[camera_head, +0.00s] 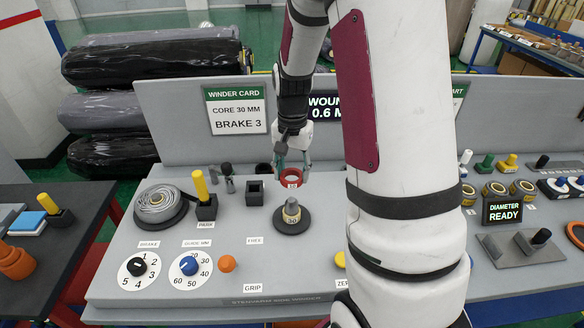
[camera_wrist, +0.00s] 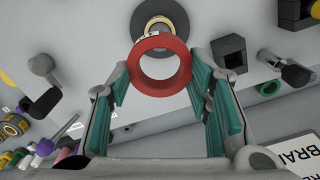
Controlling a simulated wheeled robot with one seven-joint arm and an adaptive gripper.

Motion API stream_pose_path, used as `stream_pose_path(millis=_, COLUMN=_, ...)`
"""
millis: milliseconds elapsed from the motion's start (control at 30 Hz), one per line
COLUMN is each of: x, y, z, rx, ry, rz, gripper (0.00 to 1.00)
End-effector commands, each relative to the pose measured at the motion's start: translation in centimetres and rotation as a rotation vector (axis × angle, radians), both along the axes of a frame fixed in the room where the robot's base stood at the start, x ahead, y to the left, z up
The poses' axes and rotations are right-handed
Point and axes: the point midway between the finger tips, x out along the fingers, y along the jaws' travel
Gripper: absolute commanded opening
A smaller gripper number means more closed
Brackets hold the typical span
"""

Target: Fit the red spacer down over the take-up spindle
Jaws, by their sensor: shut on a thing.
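The red spacer (camera_head: 284,183), a thick ring, is held between the fingertips of my gripper (camera_head: 291,168). In the wrist view the red spacer (camera_wrist: 160,42) sits between the two teal finger pads, its hole open and only grey panel showing through it. The take-up spindle (camera_head: 291,210) is a short grey post standing on a round black base (camera_head: 303,226). In the head view the spacer is above and behind the spindle, apart from it. In the wrist view the black base (camera_wrist: 139,18) shows beyond the spacer, which partly hides the spindle.
A grey reel (camera_head: 158,203) and a yellow-handled block (camera_head: 206,208) stand to the left. A square black socket (camera_head: 254,194) is close beside the spindle. Knobs (camera_head: 189,266) line the panel's front. My arm hides part of the panel on the right.

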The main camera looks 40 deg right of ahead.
Motion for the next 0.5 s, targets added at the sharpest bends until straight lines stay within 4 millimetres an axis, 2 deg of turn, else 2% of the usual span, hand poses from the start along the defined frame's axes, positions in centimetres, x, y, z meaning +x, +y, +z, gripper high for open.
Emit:
stream_pose_path(millis=167, x=-0.1, y=0.1, z=0.0, rx=0.001, ry=-0.001, rz=-0.001, gripper=0.27)
stream_pose_path(millis=500, x=0.0, y=0.1, z=-2.8, rx=0.003, ry=0.002, rz=-0.002, gripper=0.27)
